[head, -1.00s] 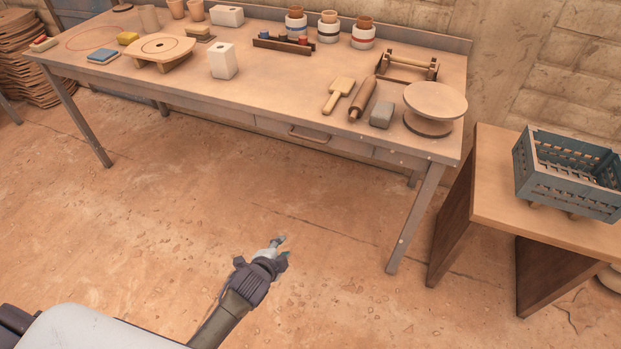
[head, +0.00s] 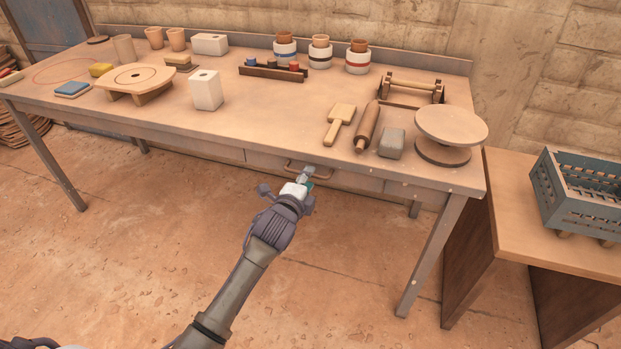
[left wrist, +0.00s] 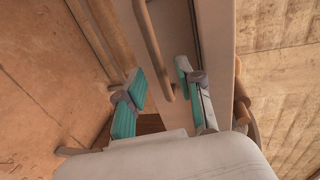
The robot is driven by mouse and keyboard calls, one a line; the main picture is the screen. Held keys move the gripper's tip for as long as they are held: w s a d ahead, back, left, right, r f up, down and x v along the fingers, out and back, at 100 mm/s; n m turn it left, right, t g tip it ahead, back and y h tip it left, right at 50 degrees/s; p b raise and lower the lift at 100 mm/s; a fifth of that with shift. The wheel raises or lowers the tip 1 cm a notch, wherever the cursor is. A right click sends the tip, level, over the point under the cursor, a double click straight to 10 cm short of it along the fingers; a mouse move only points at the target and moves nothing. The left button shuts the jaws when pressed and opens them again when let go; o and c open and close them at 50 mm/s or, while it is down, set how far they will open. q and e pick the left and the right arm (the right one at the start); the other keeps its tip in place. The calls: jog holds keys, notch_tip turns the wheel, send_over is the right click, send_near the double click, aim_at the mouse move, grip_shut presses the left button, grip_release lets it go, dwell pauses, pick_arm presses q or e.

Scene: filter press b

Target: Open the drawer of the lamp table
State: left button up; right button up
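The lamp table (head: 230,120) is a long wooden-topped table with a grey frame. Its drawer (head: 352,182) sits under the front edge and looks shut, its front in line with the apron. The drawer's bar handle (head: 291,166) is partly hidden by my left gripper (head: 305,178), which has its fingertips at the handle. In the left wrist view the handle (left wrist: 153,45) runs into the gap between the two teal-padded fingers of the left gripper (left wrist: 164,92), which stand apart. I cannot tell whether they touch it. My right gripper is not in view.
A rolling pin (head: 368,128), a grey block (head: 392,143) and a round turntable (head: 451,128) stand on the tabletop above the drawer. A side table (head: 505,225) with a blue crate (head: 580,205) is at the right. The floor in front is clear.

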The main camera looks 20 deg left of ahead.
pick_arm(q)
jog(key=shift+x, duration=1.45)
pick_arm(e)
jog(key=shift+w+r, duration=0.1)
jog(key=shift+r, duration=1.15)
pick_arm(q)
jog(key=shift+c, duration=0.4)
grip_shut()
